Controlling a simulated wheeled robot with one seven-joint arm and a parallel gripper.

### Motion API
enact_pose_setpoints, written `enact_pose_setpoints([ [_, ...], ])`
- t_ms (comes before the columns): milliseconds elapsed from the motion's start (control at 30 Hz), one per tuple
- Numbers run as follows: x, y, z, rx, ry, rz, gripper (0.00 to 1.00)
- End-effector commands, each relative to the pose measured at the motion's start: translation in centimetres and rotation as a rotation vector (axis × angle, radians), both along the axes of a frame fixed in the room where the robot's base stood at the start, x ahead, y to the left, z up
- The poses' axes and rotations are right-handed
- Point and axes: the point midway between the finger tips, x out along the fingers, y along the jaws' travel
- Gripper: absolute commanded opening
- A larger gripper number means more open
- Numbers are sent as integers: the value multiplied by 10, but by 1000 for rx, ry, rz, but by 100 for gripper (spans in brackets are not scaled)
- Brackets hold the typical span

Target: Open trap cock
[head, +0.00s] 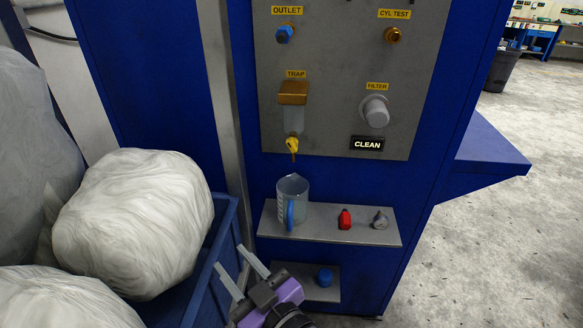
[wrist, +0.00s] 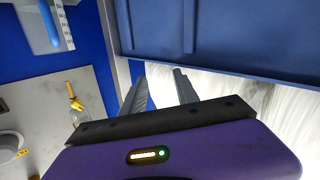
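The trap cock (head: 292,144) is a small yellow valve with a thin brass-coloured stem pointing down, below the clear trap bowl (head: 292,119) and its brass head (head: 292,92) on the grey panel. The cock also shows in the wrist view (wrist: 75,101), off to the left of the fingers. A clear jug (head: 297,187) with a blue handle stands upright on the shelf below the cock. My gripper (head: 228,256) is low, beside the blue bin, well below and left of the cock. Its fingers (wrist: 158,74) are apart with nothing between them.
A blue bin (head: 205,275) of wrapped white bundles (head: 135,222) fills the left. The shelf (head: 330,233) also holds a red part (head: 345,219) and a grey part (head: 380,220). A lower ledge holds a blue cap (head: 325,277). A filter knob (head: 375,111) sits right of the trap.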

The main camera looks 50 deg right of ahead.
Motion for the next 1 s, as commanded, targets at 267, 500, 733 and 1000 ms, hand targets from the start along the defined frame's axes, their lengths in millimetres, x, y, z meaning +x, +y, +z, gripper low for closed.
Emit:
enact_pose_setpoints([
  [267, 50, -69, 20, -224, 74, -279, 36],
  [500, 52, -142, 69, -322, 103, -621, 36],
  [733, 38, -170, 94, -329, 109, -783, 36],
  [1000, 54, -196, 97, -328, 110, -795, 36],
])
